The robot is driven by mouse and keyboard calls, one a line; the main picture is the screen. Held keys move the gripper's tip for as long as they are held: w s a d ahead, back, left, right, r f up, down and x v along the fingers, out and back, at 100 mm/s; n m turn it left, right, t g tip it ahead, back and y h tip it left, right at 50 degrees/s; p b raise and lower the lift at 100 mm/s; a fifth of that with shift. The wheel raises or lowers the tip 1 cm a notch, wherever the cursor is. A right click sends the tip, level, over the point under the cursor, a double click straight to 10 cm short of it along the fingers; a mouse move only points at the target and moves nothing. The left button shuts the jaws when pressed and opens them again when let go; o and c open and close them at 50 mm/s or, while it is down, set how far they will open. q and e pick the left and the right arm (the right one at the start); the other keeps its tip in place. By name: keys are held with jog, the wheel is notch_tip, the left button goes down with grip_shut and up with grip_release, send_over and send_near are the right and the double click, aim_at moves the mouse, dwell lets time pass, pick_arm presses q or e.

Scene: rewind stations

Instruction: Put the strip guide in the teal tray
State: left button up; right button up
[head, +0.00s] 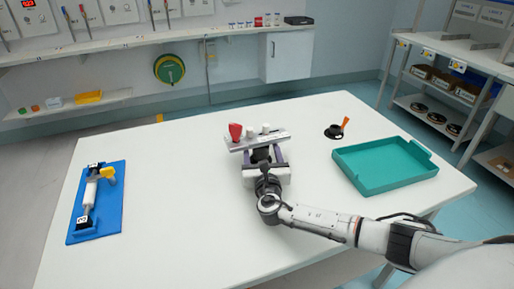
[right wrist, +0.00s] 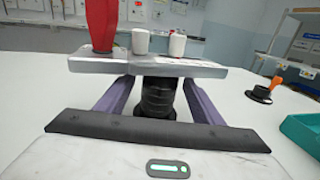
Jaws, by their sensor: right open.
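A pale bar with a red knob and two white pegs on top, which looks like the strip guide (head: 240,143), stands on the white table near the middle. In the right wrist view the bar (right wrist: 200,68) sits across a dark ribbed post (right wrist: 157,97). My right gripper (head: 263,154) is open, its purple fingers on either side of the post, just below the bar. I cannot tell whether they touch it. The teal tray (head: 378,187) lies at the right of the table and looks empty. My left gripper is out of view.
A blue board (head: 77,228) with a white roller and yellow handle lies at the left. A black round part with an orange handle (head: 345,122) stands behind the tray. The table (head: 175,190) is clear between board and guide.

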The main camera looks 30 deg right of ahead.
jog(key=shift+w+d, duration=0.15)
jog(key=shift+w, duration=0.15)
jog(key=c, duration=1.3)
jog(key=shift+r, duration=0.15)
jog(key=shift+c, duration=1.2)
